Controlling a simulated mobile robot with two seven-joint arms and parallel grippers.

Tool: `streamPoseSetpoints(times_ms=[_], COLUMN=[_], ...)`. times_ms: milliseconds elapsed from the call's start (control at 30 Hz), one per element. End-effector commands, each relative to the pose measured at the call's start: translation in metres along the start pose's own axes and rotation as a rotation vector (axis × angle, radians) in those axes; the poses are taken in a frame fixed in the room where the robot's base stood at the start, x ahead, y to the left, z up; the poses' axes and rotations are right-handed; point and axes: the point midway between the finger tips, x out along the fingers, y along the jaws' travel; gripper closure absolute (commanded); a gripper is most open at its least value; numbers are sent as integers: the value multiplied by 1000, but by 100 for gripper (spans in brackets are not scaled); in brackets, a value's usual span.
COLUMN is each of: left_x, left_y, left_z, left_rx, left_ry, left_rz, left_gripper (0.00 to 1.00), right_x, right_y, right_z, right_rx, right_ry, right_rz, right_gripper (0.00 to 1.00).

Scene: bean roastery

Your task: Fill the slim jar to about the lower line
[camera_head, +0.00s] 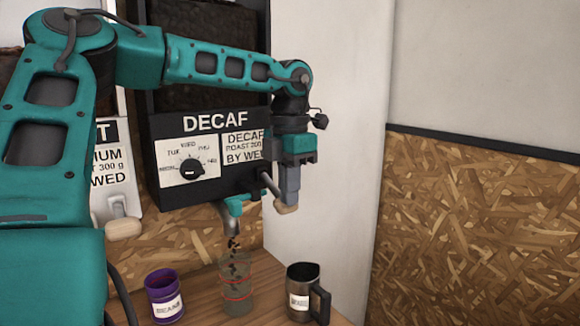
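The slim jar (237,300) is a clear glass on the wooden counter with two red lines round it. Dark beans (234,240) fall into it from the teal spout (229,206) of the black DECAF dispenser (205,150). The bean level inside is hard to make out. My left gripper (290,196) points down at the dispenser's lever (286,208), its fingertips at the pale handle. The fingers overlap from this side, so I cannot tell whether they are shut on it. My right gripper is not in view.
A purple BEANS cup (164,296) stands left of the jar. A dark metal mug (303,293) with a label and a handle stands to its right. Another dispenser (112,170) is at the left, partly hidden by my arm. A white wall panel rises behind on the right.

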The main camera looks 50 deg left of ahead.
Motion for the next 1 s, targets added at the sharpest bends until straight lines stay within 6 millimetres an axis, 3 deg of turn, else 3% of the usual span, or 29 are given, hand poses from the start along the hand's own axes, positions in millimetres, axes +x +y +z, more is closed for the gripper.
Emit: streamPoseSetpoints(times_ms=[300,1000], left_x=[13,18], left_y=[0,0], left_z=[0,-2], left_rx=[0,-1], left_ry=[2,12], left_rz=[-1,-6], left_gripper=[100,100], right_x=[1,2], right_y=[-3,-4], right_z=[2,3], right_rx=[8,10], right_ry=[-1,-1], right_rz=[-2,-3], right_gripper=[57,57])
